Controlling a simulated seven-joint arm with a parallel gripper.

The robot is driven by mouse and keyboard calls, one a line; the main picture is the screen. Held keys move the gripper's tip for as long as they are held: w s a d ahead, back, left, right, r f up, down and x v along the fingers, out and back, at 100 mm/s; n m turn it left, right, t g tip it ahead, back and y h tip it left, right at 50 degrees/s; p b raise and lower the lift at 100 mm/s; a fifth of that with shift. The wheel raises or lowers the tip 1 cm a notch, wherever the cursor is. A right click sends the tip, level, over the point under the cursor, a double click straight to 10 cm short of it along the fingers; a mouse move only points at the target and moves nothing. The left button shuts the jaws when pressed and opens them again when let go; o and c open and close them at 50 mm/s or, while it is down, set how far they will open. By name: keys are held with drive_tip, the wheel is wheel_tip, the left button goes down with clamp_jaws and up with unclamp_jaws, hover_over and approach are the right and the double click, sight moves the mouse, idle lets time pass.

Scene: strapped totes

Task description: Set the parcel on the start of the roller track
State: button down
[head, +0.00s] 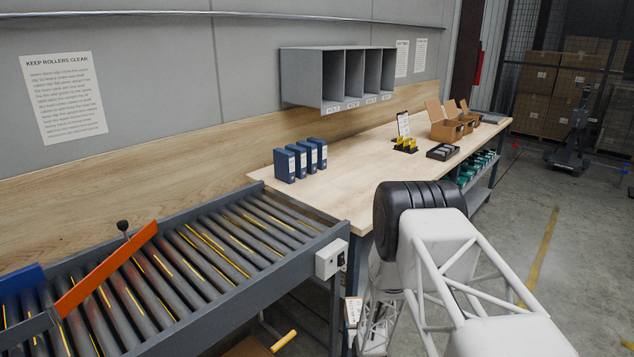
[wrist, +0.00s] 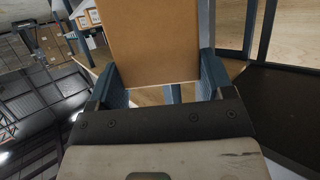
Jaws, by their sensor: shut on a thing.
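In the wrist view, my gripper (wrist: 158,78) has its two blue fingers on either side of a plain brown parcel (wrist: 150,40) and is shut on it. The parcel's far end runs out of the top of the picture. In the head view, the roller track (head: 345,232) runs along the wall at left, with dark rollers, some marked yellow, in a grey frame. An orange bar (head: 105,270) lies slantwise across it. My arm fills the lower right of the head view; the gripper and parcel cannot be made out there.
A wooden bench (head: 352,165) adjoins the track's far end, with blue binders (head: 298,160), open cartons (head: 445,122) and a black tray (head: 443,152). A grey control box (head: 331,259) sits on the track's side. The rollers between orange bar and bench are bare. Open floor lies right.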

drive_tip(key=shift+w+d+r, duration=0.1)
drive_tip(key=shift+d, duration=0.65)
drive_tip(key=w+d+r+m+h, duration=0.1)
drive_tip(key=w+d+r, duration=0.45)
drive_tip(key=r, duration=0.25)
drive_tip(key=w+d+r+h, duration=0.1)
drive_tip(key=w+d+r, duration=0.3)
drive_tip(key=d+r, duration=0.3)
drive_tip(key=w+d+r+m, duration=0.1)
drive_tip(key=w+d+r, duration=0.15)
drive_tip(key=r, duration=0.65)
drive_tip(key=w+d+r+h, duration=0.1)
drive_tip(key=w+r, duration=0.2)
drive_tip(key=r, duration=0.6)
drive_tip(key=w+d+r+m, duration=0.1)
drive_tip(key=w+d+r, duration=0.15)
drive_tip(key=r, duration=0.75)
drive_tip(key=a+r+n+y, duration=0.2)
drive_tip(key=a+n+y, duration=0.1)
drive_tip(key=a, duration=2.2)
drive_tip(key=a+r+n+g+y, duration=0.1)
drive_tip(key=a+n+y, duration=0.3)
drive_tip(key=a, duration=2.1)
drive_tip(key=shift+w+r+n+y, duration=0.3)
drive_tip(key=shift+w+r+y, duration=0.1)
drive_tip(key=shift+y, duration=0.3)
